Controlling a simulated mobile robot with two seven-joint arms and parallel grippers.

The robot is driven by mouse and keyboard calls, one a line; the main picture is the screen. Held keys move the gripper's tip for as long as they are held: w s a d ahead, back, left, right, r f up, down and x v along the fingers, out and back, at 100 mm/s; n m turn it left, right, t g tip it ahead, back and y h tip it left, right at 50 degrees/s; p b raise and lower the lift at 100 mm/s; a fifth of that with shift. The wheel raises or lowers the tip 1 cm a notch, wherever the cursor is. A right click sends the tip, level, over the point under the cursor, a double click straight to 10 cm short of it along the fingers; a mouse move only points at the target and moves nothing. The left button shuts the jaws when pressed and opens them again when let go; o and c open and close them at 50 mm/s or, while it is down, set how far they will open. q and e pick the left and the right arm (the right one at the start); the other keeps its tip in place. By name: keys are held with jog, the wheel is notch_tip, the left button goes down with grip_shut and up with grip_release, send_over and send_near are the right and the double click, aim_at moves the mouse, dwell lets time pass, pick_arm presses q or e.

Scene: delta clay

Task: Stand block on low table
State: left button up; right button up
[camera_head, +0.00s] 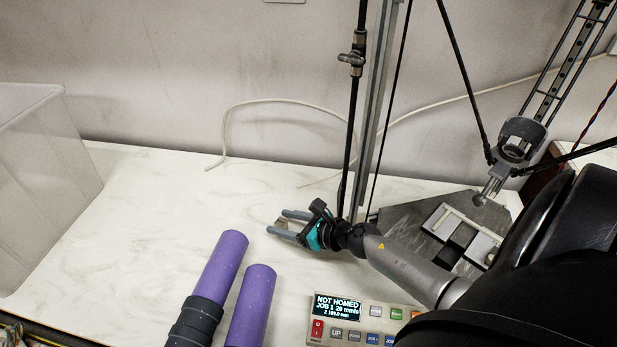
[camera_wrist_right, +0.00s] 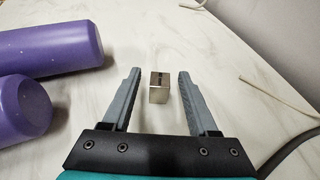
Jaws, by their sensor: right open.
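A small metallic block (camera_wrist_right: 158,88) stands on the white marbled tabletop (camera_head: 150,215). In the right wrist view it sits between the two grey fingers of my right gripper (camera_wrist_right: 158,90), with a clear gap on both sides. In the head view the right gripper (camera_head: 281,224) is open, low over the table, with its fingers pointing left. The block (camera_head: 283,222) shows there only as a small brownish patch between the fingers, partly hidden. My left gripper is not in view.
Two purple cylinders (camera_head: 221,266) lie at the front, one with a dark sleeve. A control box (camera_head: 362,318) lies at front right. The delta machine's rods and dark plate (camera_head: 400,218) stand right. A clear bin (camera_head: 45,180) stands left. The table's left-middle is free.

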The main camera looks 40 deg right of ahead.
jog(key=p+v, duration=0.1)
jog(key=v, duration=1)
jog(key=shift+a, duration=0.1)
